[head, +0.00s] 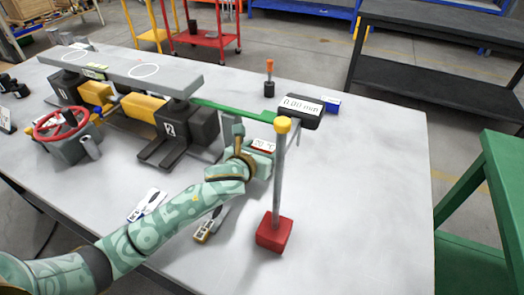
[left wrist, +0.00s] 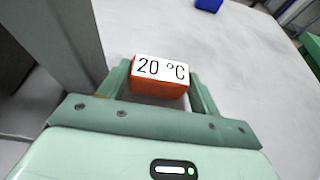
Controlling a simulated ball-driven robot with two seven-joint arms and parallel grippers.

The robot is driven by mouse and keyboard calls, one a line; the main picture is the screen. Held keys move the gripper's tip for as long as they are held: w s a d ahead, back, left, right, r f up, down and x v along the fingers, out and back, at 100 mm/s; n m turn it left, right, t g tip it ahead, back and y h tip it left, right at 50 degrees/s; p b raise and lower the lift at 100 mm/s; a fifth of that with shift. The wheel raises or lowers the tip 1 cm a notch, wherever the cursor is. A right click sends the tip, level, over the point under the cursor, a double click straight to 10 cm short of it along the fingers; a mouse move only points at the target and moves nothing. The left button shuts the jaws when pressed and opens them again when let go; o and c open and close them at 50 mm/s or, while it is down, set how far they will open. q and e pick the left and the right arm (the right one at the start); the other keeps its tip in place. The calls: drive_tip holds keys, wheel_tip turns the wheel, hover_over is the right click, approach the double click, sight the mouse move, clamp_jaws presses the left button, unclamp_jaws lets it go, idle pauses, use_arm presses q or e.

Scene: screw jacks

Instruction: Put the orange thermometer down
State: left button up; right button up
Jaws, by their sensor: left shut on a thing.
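The orange thermometer (left wrist: 160,88) has a white top label reading "20 °C" and sits between the two fingers of my left gripper (left wrist: 161,80). In the head view the thermometer (head: 263,146) shows only as a small white and red piece beside the left gripper (head: 251,152), partly hidden by it. My left gripper is shut on the thermometer, over the grey table (head: 350,200). I cannot tell whether the thermometer touches the table. My right gripper is not in view.
A grey post (head: 279,180) with a yellow knob and red base (head: 274,232) stands just right of the gripper. Behind are a "0.00 mm" display (head: 301,106) and a blue block (head: 331,104). Screw jacks under a grey beam (head: 120,70) fill the left. The table's right side is clear.

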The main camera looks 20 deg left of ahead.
use_arm(q)
drive_tip(key=o, duration=0.9)
drive_tip(key=shift+f, duration=0.1)
drive_tip(key=shift+o, duration=0.9)
